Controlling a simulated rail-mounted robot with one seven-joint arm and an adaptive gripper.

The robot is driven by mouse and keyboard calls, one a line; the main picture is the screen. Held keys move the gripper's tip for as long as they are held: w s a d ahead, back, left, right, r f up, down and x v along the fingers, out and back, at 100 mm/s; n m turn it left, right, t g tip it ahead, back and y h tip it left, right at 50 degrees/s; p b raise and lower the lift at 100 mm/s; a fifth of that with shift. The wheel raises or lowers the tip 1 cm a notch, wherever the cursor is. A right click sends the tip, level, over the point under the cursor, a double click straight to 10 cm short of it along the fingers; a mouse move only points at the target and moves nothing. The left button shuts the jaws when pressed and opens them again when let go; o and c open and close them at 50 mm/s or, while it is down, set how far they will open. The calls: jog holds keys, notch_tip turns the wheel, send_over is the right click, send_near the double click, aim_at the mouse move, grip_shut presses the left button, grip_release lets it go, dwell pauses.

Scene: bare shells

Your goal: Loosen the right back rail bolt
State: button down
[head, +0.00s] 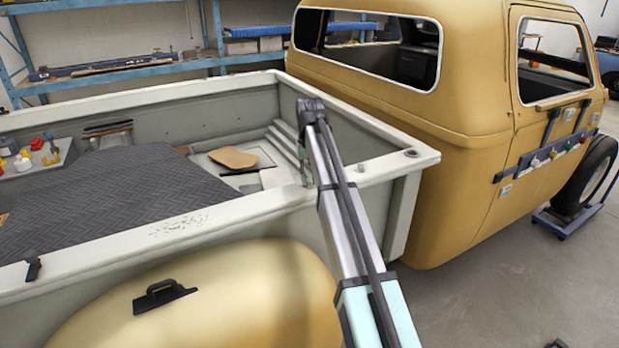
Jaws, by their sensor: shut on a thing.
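My arm reaches up from the bottom right and bends at a dark joint above the truck bed's near side rail (240,211). My gripper (304,182) hangs below this joint at the rail, small and partly hidden by the arm. It is shut, and its tips are down at the rail's top. The thing between them is too small to make out; its place fits a rail bolt. A small fitting (360,167) stands on the rail to the right of the gripper. A dark round fitting (411,153) sits at the rail's corner by the cab.
The tan cab (470,150) stands close to the right. A tan fender (230,300) with a black handle (162,294) bulges in front. In the bed lie a dark ridged mat (110,195) and a brown piece (233,157). Blue shelves (120,70) stand behind.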

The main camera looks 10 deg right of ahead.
aim_at(309, 180)
jog(key=shift+n, duration=0.5)
jog(key=c, duration=1)
grip_release()
notch_tip(309, 180, up, 12)
jog(key=shift+f, duration=0.1)
